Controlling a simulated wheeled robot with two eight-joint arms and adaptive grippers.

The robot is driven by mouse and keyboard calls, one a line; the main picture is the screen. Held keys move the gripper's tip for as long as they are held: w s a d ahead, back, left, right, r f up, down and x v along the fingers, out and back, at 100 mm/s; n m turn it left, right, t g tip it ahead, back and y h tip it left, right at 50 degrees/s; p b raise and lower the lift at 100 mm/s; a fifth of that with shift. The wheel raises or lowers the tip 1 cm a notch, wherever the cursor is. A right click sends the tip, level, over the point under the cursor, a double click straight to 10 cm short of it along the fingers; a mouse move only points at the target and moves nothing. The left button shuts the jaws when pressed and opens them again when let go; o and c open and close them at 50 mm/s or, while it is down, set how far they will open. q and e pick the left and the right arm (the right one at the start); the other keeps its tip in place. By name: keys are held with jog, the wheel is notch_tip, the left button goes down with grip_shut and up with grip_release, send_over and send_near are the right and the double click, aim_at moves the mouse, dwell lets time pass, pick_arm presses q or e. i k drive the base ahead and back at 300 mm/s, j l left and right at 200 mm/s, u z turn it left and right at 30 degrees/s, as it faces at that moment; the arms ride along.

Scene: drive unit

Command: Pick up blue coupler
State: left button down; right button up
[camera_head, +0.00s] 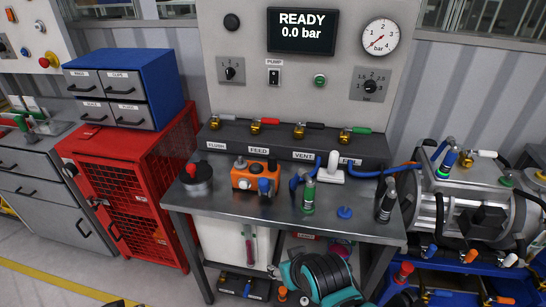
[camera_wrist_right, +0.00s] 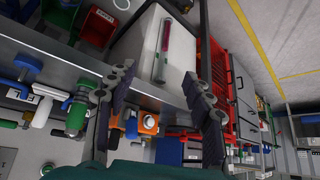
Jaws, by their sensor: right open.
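Several blue fittings are in the head view, and I cannot tell for sure which is the blue coupler. A blue fitting (camera_head: 265,187) sits at the front of the orange block (camera_head: 246,179) on the bench. A small blue piece with a round base (camera_head: 344,212) stands alone near the bench's front edge. A green-ringed fitting (camera_head: 308,197) has a blue hose at its top. In the wrist view my right gripper (camera_wrist_right: 158,100) is open and empty, its dark fingers wide apart. The orange block (camera_wrist_right: 148,123) appears beyond and between them. My left gripper is not in view.
The steel bench (camera_head: 240,213) carries a dark pot (camera_head: 196,182), a white tee (camera_head: 332,168) and a dark upright fitting (camera_head: 385,203). A red cage cabinet (camera_head: 125,190) stands left. A pump unit (camera_head: 470,205) stands right. A white bin (camera_head: 222,240) is below the bench.

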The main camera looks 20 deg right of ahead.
aim_at(452, 156)
jog(key=z, duration=2)
jog(key=i+l+u, duration=0.6)
jog(key=l+u, duration=0.2)
